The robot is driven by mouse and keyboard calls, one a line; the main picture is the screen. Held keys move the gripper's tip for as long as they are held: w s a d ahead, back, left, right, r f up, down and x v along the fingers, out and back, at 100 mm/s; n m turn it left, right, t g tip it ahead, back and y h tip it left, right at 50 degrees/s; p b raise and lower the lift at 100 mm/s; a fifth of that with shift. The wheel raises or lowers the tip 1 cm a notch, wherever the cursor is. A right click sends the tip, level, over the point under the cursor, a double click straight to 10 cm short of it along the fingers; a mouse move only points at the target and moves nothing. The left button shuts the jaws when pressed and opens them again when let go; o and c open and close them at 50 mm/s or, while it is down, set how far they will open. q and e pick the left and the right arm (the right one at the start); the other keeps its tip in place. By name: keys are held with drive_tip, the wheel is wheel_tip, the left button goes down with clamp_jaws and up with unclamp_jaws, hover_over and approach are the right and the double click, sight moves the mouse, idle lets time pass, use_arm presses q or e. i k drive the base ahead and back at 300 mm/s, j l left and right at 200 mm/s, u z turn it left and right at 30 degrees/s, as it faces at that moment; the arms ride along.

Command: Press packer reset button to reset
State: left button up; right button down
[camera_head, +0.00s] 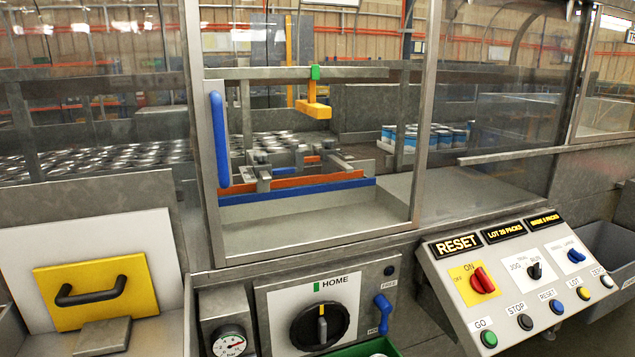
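The packer control panel (520,285) slopes at the lower right. Its reset button is a round blue button (557,307) under the label RESET, in the middle of the bottom row. A black STOP button (525,322) is to its left and a yellow LOT button (583,293) to its right. Neither of my grippers is in view, and nothing covers the reset button.
The row also holds a green GO button (489,339) and a white ZERO button (607,281). A red ON/OFF knob (482,280) sits above. A blue-handled guard door (219,140) stands left. A HOME dial (320,325) and blue lever (383,312) are below it.

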sight(557, 304)
drive_tip(key=l+z, duration=0.2)
drive_tip(key=z, duration=1.15)
